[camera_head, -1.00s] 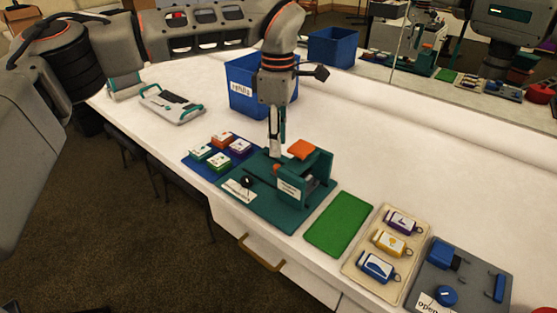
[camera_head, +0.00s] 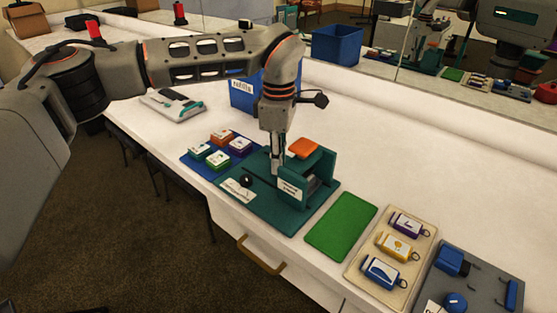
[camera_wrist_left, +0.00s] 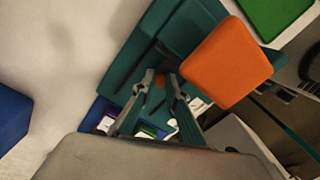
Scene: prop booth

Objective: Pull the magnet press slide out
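The teal magnet press (camera_head: 320,185) stands on its teal base (camera_head: 289,222), with an orange pad (camera_head: 303,147) on top and a labelled front. The orange pad is large in the left wrist view (camera_wrist_left: 226,62). My left gripper (camera_head: 277,172) points down at the left side of the press. In the left wrist view its two fingers (camera_wrist_left: 161,80) are apart, with a small orange-red knob (camera_wrist_left: 159,82) showing between their tips. I cannot tell whether they touch it. The gripper hides this knob and part of the slide in the head view. My right gripper is not in view.
A blue tray with several small blocks (camera_head: 186,166) lies left of the press. A green mat (camera_head: 341,233), a beige tray of tags (camera_head: 417,262) and a grey tray (camera_head: 483,290) lie to the right. A blue bin (camera_head: 240,95) stands behind.

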